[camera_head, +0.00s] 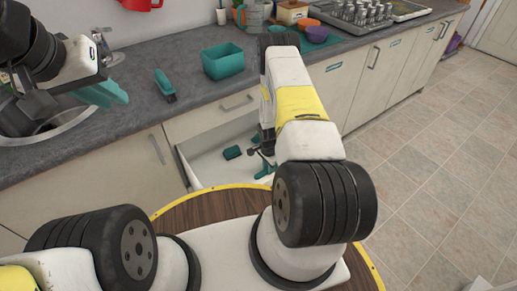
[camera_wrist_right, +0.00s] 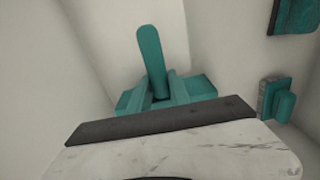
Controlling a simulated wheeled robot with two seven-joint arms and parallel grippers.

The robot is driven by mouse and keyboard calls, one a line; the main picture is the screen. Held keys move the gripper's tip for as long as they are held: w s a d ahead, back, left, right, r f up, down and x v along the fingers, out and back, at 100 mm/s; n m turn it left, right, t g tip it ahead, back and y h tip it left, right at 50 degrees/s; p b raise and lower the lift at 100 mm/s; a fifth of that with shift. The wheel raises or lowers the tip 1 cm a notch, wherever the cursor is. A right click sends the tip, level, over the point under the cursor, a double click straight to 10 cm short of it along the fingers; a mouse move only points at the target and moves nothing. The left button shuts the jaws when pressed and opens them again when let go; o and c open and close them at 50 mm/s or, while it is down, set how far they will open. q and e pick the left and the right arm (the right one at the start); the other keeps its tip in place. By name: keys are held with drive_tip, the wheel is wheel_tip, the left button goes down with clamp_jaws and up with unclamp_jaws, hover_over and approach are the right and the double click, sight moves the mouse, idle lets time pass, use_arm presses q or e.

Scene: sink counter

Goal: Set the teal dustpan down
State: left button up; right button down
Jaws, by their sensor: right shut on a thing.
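The teal dustpan (camera_wrist_right: 151,50) is in my right gripper (camera_wrist_right: 157,88). In the right wrist view a long rounded teal part stands up between the closed fingers, with wider teal parts low on both sides. In the head view my right gripper (camera_head: 265,160) is down in the open white drawer (camera_head: 203,162), mostly hidden by my arm; a bit of teal shows there. I cannot tell whether the dustpan touches the drawer floor. My left gripper (camera_head: 104,92), with teal at its tip, is above the counter by the sink; its opening is unclear.
A small teal item (camera_head: 232,152) lies in the drawer, left of my right gripper. The sink (camera_head: 60,128) is at the left. The drawer walls are close around my right gripper.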

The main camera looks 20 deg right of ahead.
drive_tip(key=shift+f, duration=1.15)
drive_tip(key=shift+f, duration=0.1)
drive_tip(key=c, duration=1.2)
unclamp_jaws()
wheel_tip(320, 180, up, 12)
drive_tip(key=shift+a, duration=0.15)
drive_tip(key=a+r+n+t+y, duration=0.1)
drive_tip(key=a+r+n, duration=0.15)
drive_tip(key=r, duration=1.35)
drive_tip(key=a+r+n+t, duration=0.2)
drive_tip(key=r+n, duration=0.1)
drive_tip(key=r, duration=1.4)
drive_tip(key=s+a+r+n+t, duration=0.25)
drive_tip(key=s+r+n, duration=0.25)
drive_tip(key=s+r, duration=0.7)
drive_tip(key=s+a+r+n+y, duration=0.1)
drive_tip(key=s+a+r+n, duration=0.1)
drive_tip(key=s+r+n, duration=0.2)
drive_tip(key=s+r, duration=0.3)
drive_tip(key=s, duration=0.3)
drive_tip(key=shift+s+a+r+t, duration=0.2)
drive_tip(key=shift+a+r+t, duration=0.1)
drive_tip(key=shift+t, duration=0.05)
